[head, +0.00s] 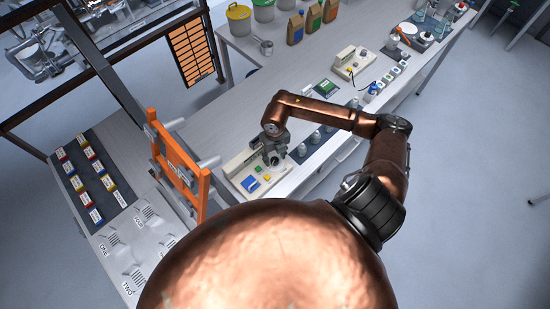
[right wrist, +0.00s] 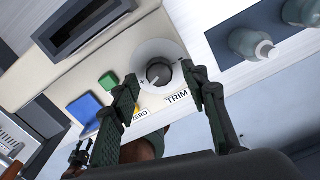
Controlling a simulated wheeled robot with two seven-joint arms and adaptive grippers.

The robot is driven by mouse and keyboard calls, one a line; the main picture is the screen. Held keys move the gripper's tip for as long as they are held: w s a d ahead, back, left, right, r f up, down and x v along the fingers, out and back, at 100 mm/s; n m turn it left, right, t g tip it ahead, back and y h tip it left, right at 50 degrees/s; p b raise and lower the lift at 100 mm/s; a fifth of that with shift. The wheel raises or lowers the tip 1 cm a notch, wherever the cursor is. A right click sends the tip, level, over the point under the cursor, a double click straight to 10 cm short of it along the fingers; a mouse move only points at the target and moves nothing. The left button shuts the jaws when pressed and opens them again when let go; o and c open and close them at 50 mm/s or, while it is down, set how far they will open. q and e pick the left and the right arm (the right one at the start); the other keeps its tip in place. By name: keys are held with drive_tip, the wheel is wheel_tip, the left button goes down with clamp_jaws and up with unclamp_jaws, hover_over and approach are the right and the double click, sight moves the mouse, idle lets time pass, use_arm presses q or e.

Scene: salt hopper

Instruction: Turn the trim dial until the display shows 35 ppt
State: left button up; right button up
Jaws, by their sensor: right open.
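The trim dial (right wrist: 158,71) is a dark round knob on a pale disc marked minus and plus, with the word TRIM beside it. It sits on a cream instrument (head: 239,167). My right gripper (head: 273,158) is over the instrument in the head view and hides the dial there. In the right wrist view my right gripper (right wrist: 160,76) is open, one finger on each side of the dial. I cannot tell whether the fingers touch it. A dark recessed window (right wrist: 84,24) shows no readable number.
Grey-white bottles (right wrist: 250,43) stand on a dark mat to the right. An orange frame (head: 177,163) rises left of the instrument.

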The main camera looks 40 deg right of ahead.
sight(275, 160)
wheel_tip(275, 160, up, 11)
idle(0.3)
drive_tip(key=shift+s+f, duration=0.1)
idle(0.4)
